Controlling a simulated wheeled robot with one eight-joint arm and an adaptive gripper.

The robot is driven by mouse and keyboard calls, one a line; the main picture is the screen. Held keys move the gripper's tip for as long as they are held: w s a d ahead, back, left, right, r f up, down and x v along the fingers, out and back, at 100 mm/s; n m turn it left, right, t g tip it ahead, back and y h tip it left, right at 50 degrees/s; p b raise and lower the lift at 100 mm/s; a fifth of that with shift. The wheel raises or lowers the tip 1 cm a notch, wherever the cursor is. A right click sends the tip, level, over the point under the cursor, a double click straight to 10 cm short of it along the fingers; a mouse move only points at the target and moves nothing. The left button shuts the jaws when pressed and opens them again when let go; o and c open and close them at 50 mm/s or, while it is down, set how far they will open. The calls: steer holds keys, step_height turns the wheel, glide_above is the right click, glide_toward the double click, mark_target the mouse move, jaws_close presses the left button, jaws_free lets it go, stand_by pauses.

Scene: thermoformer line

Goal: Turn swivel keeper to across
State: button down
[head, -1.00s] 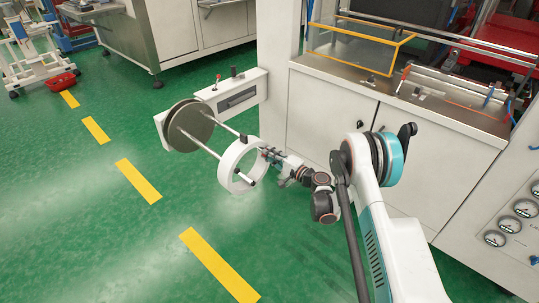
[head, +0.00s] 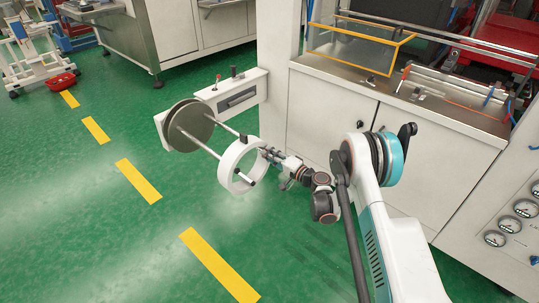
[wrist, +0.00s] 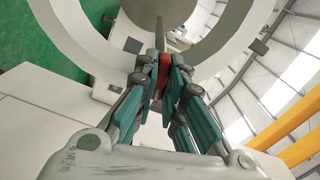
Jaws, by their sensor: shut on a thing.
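A small red piece (wrist: 164,70), which I take to be the swivel keeper, sits between my fingertips in the wrist view, at the near end of a grey rod. My gripper (wrist: 163,78) is shut on it, and the teal fingers hide much of it. Its exact angle is hard to tell. In the head view my gripper (head: 266,153) is at the right rim of the white ring (head: 226,171), and the keeper is too small to make out there.
A grey disc (head: 190,127) on a wall bracket carries rods reaching toward the ring. Small dark blocks (head: 250,182) show at the ring. A white cabinet (head: 330,125) stands close on the right. Green floor on the left is open.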

steer(key=shift+n, duration=1.1)
steer(key=c, duration=1.6)
jaws_free()
